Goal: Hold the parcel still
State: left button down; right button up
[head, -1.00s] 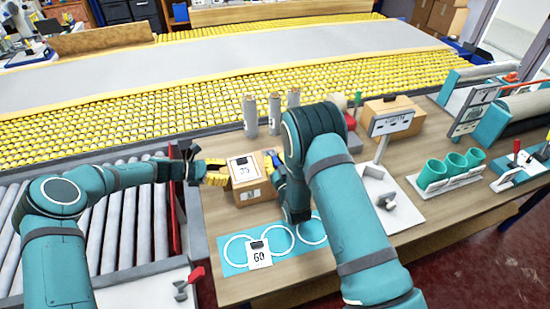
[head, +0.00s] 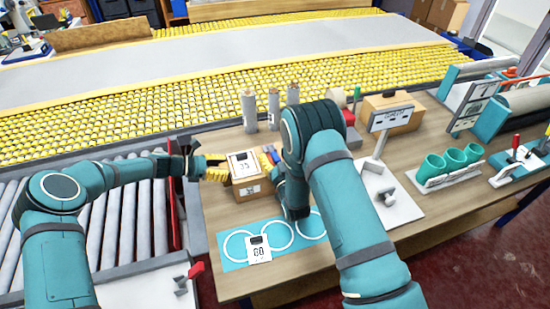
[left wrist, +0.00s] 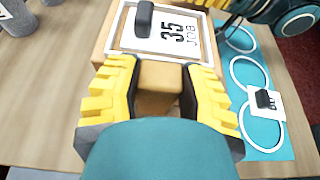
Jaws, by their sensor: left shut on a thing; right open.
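The parcel (head: 251,189) is a brown cardboard box on the wooden bench. A white-framed card (head: 243,163) reading 35 lies on top of it. In the left wrist view the card (left wrist: 175,35) carries a dark clip, and part of the parcel (left wrist: 160,82) shows between the fingers. My left gripper (head: 214,169), with yellow ribbed fingers, is shut on the parcel from its left side. My right gripper (head: 269,158) is open at the parcel's right side, partly hidden by my right arm. I cannot tell whether it touches the parcel.
A blue mat (head: 235,249) with white rings and a card (head: 259,250) lies in front. Grey bottles (head: 249,111) stand behind. A sign stand (head: 391,117), another box (head: 390,103) and teal cups (head: 450,160) are to the right. Rollers (head: 110,215) lie left.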

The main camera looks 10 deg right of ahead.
pick_arm(q)
jog(key=shift+a, duration=0.1)
pick_arm(e)
jog(key=s+d+f, duration=0.1)
jog(key=s, duration=1.1)
jog(key=shift+d, duration=0.1)
pick_arm(q)
jog(key=shift+c, duration=2.4)
grip_release()
pick_arm(e)
jog(key=shift+w, duration=0.1)
